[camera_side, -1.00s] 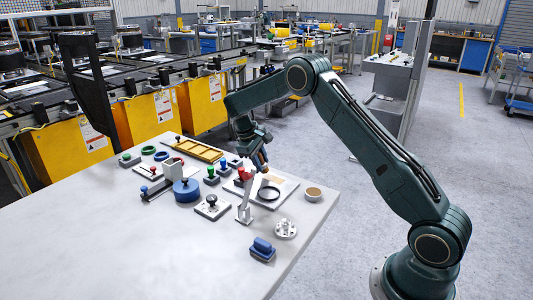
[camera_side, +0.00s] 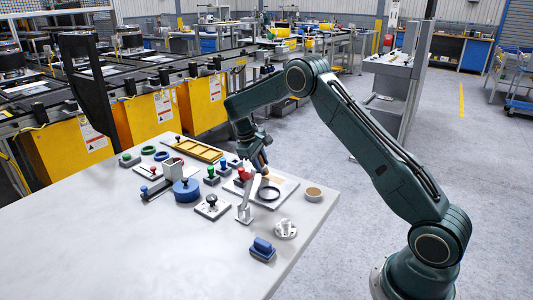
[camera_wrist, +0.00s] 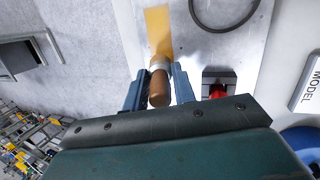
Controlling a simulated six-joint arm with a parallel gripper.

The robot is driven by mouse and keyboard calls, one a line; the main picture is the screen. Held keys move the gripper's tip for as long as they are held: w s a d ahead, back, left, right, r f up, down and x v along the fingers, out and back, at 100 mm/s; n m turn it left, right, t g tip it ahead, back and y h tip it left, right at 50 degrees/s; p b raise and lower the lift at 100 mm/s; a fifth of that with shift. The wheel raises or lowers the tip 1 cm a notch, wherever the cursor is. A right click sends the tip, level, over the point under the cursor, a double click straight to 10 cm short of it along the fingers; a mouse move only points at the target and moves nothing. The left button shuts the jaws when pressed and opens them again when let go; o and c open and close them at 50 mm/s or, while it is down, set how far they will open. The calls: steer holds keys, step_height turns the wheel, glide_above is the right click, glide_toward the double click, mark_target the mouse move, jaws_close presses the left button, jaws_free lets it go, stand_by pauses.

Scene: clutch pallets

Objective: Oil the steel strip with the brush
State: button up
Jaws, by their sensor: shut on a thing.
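My gripper (camera_wrist: 159,76) is shut on the wooden handle of the brush (camera_wrist: 159,88), between its two blue fingers in the wrist view. The brush's pale ferrule shows just beyond the handle; its bristle tip is hard to make out. An amber-yellow strip (camera_wrist: 158,30) lies on a pale plate directly beyond the brush. I cannot tell whether this is the steel strip under oil, or whether the bristles touch it.
A black ring (camera_side: 269,193) lies on the pale plate (camera_side: 289,185). A jointed white stand (camera_side: 244,214) stands in front. A tan disc (camera_side: 313,194), a round metal part (camera_side: 285,229) and a blue block (camera_side: 262,249) are nearby. The table's left front is clear.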

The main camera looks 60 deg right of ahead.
steer(key=shift+f, duration=0.35)
steer(key=shift+w, duration=0.15)
steer(key=shift+w+r, duration=0.1)
steer(key=shift+w, duration=0.05)
steer(key=shift+w, duration=0.1)
steer(key=shift+w, duration=0.25)
stand_by(0.3)
steer(key=shift+w, duration=0.3)
steer(key=shift+w, duration=0.35)
